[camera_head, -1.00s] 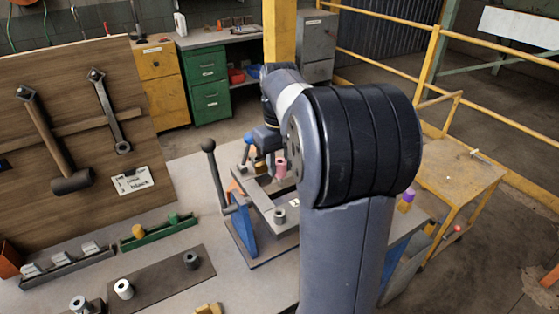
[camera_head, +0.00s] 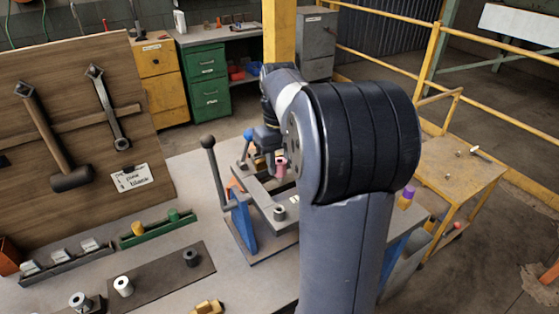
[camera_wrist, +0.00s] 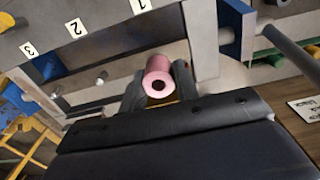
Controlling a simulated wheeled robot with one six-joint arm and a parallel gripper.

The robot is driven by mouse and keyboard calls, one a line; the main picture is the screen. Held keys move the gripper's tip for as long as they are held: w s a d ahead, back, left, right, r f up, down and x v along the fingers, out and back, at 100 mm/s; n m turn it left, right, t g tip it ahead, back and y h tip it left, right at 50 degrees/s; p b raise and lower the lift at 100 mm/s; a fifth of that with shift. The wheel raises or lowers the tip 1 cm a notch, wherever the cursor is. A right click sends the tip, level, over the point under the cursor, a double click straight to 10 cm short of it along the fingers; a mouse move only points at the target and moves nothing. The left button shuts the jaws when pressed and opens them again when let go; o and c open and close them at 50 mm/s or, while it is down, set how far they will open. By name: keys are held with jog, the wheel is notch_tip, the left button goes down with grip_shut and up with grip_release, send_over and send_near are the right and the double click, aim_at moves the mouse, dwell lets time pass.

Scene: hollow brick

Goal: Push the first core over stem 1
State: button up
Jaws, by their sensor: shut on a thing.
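The first core, a short pink hollow cylinder (camera_wrist: 158,84), sits between the two dark fingers of my gripper (camera_wrist: 160,92) in the wrist view, with its dark bore facing the camera. My gripper is shut on it. In the head view the pink core (camera_head: 281,167) shows below my gripper (camera_head: 270,155), over the blue-sided fixture (camera_head: 243,228). In the wrist view the plate marked 1, 2 and 3 (camera_wrist: 108,18) lies beyond the core, with the core near label 1.
A lever with a dark knob (camera_head: 208,142) rises at the fixture's left. A grey cylinder (camera_head: 279,212) stands on the fixture's near part. Grey cylinders stand on a dark mat (camera_head: 155,282). A green rack (camera_head: 158,232) lies behind them. A yellow cart (camera_head: 462,172) stands at right.

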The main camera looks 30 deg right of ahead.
jog(key=shift+f+b, duration=0.65)
jog(key=shift+f, duration=0.75)
jog(key=o, duration=1)
jog(key=shift+o, duration=0.2)
notch_tip(320, 180, up, 11)
jog(key=shift+p, duration=0.35)
jog(key=shift+f, duration=0.2)
notch_tip(320, 180, down, 11)
jog(key=shift+r+b, duration=0.15)
jog(key=shift+b, duration=0.2)
jog(key=shift+r, duration=0.45)
jog(key=shift+f, duration=0.15)
